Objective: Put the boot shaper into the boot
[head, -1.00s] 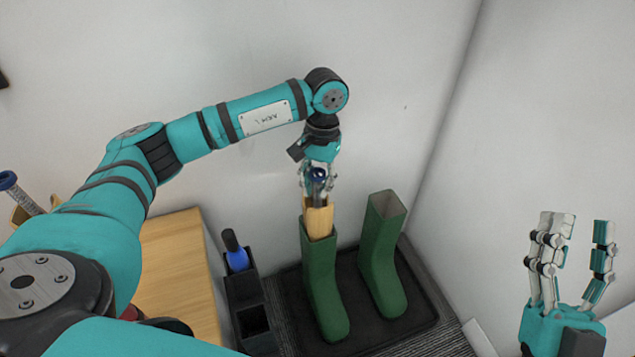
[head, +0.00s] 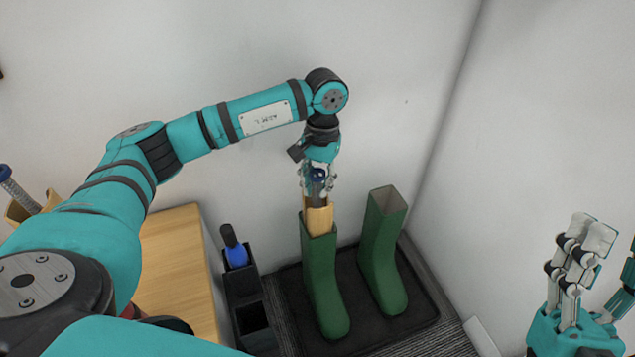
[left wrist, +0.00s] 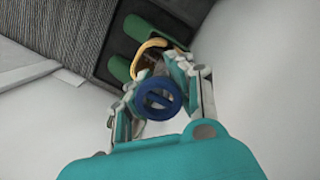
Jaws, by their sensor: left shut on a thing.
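The boot shaper (head: 319,219) is a pale wooden piece with a dark blue knob on top. My left gripper (head: 318,183) is shut on it near the knob. The shaper's lower part is inside the opening of the left green boot (head: 322,282), hidden by the boot's shaft. In the left wrist view the blue knob (left wrist: 159,97) sits between the fingers, with the shaper's curved wooden edge (left wrist: 160,45) beyond it. A second green boot (head: 381,250) stands upright and empty to the right. My right gripper (head: 606,262) is open and empty at the right edge.
Both boots stand on a black tray (head: 376,335) on grey carpet, near the wall corner. A black two-part holder (head: 240,285) with a blue-handled brush (head: 236,247) stands left of the tray. A wooden surface (head: 178,255) lies further left.

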